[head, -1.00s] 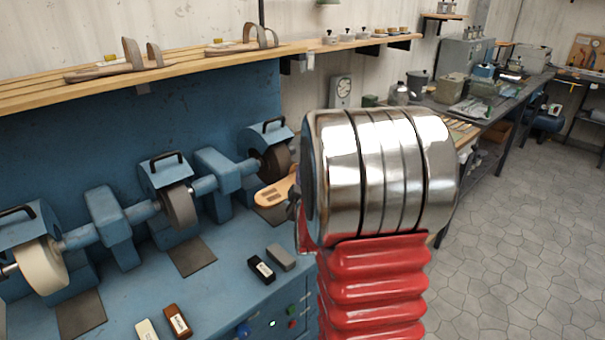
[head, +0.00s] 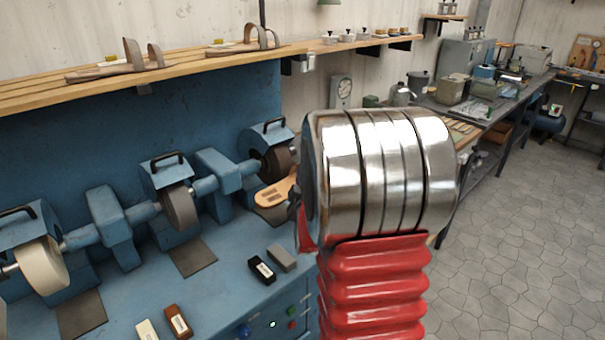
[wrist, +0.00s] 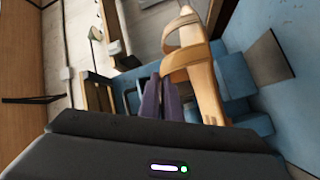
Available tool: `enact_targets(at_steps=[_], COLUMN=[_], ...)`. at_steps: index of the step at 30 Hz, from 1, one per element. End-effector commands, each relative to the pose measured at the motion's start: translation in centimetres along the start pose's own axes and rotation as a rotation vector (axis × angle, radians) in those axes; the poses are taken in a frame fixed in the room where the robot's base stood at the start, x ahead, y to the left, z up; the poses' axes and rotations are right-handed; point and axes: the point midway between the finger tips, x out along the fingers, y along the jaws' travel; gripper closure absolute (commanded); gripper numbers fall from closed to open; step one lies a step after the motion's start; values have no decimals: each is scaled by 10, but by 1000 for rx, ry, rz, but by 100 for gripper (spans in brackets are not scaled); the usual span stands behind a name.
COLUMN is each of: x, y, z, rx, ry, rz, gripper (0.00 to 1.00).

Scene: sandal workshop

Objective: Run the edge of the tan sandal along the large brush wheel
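The tan sandal (head: 274,193) juts out to the left of my arm in the head view, sole side showing. In the wrist view, its straps (wrist: 186,58) stand beside my gripper's fingers (wrist: 161,97). My gripper (head: 294,193) is shut on the sandal, mostly hidden behind my arm in the head view. The dark brown brush wheel (head: 277,163) is at the right end of the blue machine. The sandal is just in front of and below this wheel; I cannot tell whether they touch.
A grey wheel (head: 180,207) and a cream wheel (head: 42,265) sit further left on the shaft. Small blocks, such as a black one (head: 262,269) and a brown one (head: 178,321), lie on the bench. Other sandals (head: 140,58) stand on the wooden shelf (head: 30,94) above.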

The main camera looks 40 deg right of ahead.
Motion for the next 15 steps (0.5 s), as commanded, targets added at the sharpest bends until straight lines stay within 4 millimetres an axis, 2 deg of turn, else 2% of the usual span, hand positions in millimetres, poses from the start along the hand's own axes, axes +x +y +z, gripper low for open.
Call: enact_targets(at_steps=[15], x=[-6], y=[-5], z=[-9], rx=[-9], ry=[2], rz=[-6], gripper=[100])
